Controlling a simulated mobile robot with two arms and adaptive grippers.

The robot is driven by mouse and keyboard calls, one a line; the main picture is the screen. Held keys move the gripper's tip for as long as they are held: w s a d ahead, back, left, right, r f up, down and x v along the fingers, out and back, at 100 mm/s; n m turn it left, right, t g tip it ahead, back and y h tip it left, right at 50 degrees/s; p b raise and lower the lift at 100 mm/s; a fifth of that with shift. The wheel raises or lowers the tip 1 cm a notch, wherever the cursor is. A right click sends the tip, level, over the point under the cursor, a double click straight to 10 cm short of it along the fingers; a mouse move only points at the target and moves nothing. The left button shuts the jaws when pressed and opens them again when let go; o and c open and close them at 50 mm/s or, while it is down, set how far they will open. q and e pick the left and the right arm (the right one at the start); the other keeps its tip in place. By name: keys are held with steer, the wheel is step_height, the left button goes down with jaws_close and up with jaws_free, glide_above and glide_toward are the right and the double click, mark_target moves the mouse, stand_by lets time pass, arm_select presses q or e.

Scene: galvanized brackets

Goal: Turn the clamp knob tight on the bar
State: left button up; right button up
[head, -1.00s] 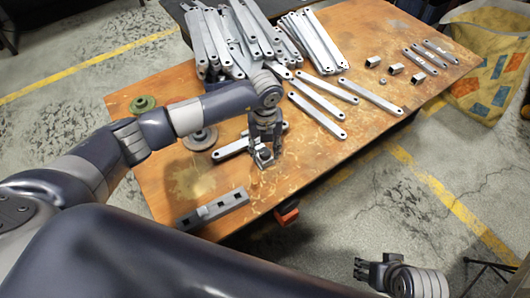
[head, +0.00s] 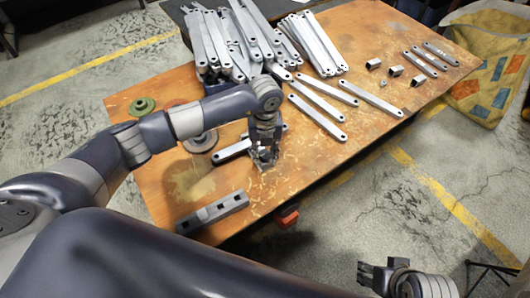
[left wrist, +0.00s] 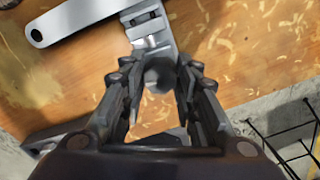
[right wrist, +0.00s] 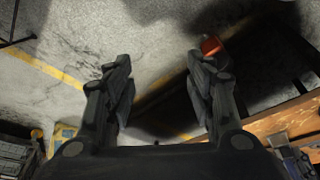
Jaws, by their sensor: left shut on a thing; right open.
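The clamp (left wrist: 150,28) is a grey metal piece on the worktable, seen best in the left wrist view beside one end of a flat grey bar (left wrist: 82,20). The bar also shows in the head view (head: 231,151), partly behind my left arm. The dark round clamp knob (left wrist: 158,74) sits between the fingers of my left gripper (left wrist: 159,66), which is shut on it. In the head view my left gripper (head: 265,156) points down and hides most of the clamp. My right gripper (right wrist: 160,75) is open and empty, off the table's near side.
Many grey bars (head: 240,40) are piled at the table's back. A slotted grey block (head: 212,211) lies at the near edge, with a green disc (head: 142,104) at the left. An orange part (head: 288,218) shows under the near edge. Small brackets (head: 396,71) lie at the right.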

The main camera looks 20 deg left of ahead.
arm_select(q)
steer(key=shift+m, duration=0.3)
steer(key=shift+m+b, duration=0.3)
steer(key=shift+m, duration=0.1)
steer(key=m+b, duration=0.2)
steer(key=m, duration=0.4)
steer(key=shift+f, duration=0.1)
steer(key=m+b, duration=0.2)
steer(key=m, duration=0.3)
steer(key=shift+m, duration=0.4)
steer(key=m+b, duration=0.2)
steer(key=m, duration=0.2)
steer(key=shift+m, duration=0.3)
steer(key=o, duration=1)
arm_select(e)
steer(key=w+a+r+t+y, duration=0.1)
steer(key=w+a+r+t, duration=0.2)
steer(key=w+r+t, duration=0.2)
steer(key=w+a+r+t+y, duration=0.2)
steer(key=w+r+t, duration=0.4)
steer(key=w, duration=0.5)
steer(key=shift+w+a+r+n, duration=0.15)
steer(key=shift+a+r+n, duration=0.2)
steer(key=shift+a, duration=0.15)
